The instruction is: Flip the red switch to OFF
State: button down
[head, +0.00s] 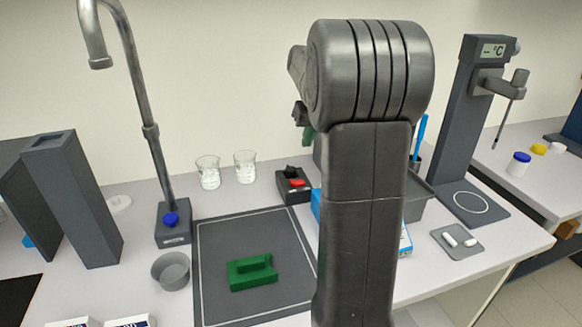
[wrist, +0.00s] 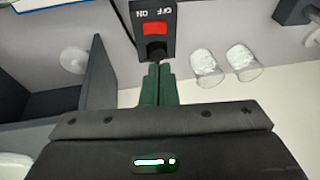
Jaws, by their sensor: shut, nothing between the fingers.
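The switch box (head: 285,191) is a small dark box on the bench with a red switch (head: 297,183) on top and a black raised part behind it. In the wrist view the red switch (wrist: 155,29) sits between the OFF and ON lettering and the black part. Which way it is tipped I cannot tell. My gripper (wrist: 158,67) has green fingers, closed together and empty. The fingertips appear close to the black part; contact cannot be told. In the head view my arm hides most of the gripper; a bit of green finger shows above the box.
Two glass beakers (head: 208,172) with white contents stand left of the box. A dark mat (head: 222,248) with a green block (head: 252,272) lies in front. A tap with a blue knob (head: 171,219) stands left. A blue box and grey bin are right, partly behind my arm.

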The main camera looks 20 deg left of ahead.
jog(key=shift+s+d, duration=0.15)
jog(key=p, duration=0.1)
send_near(292, 183)
jog(key=x, duration=0.5)
jog(key=shift+w+f, duration=0.1)
jog(key=shift+w, duration=0.35)
jog(key=shift+s+a+f, duration=0.15)
jog(key=shift+a+f, duration=0.25)
jog(key=shift+f, duration=0.2)
jog(key=shift+s+a+f+h+b, duration=0.2)
jog(key=shift+f+h+b, duration=0.1)
jog(key=shift+f, duration=0.15)
jog(key=shift+t, duration=0.3)
jog(key=shift+w+d+r, duration=0.1)
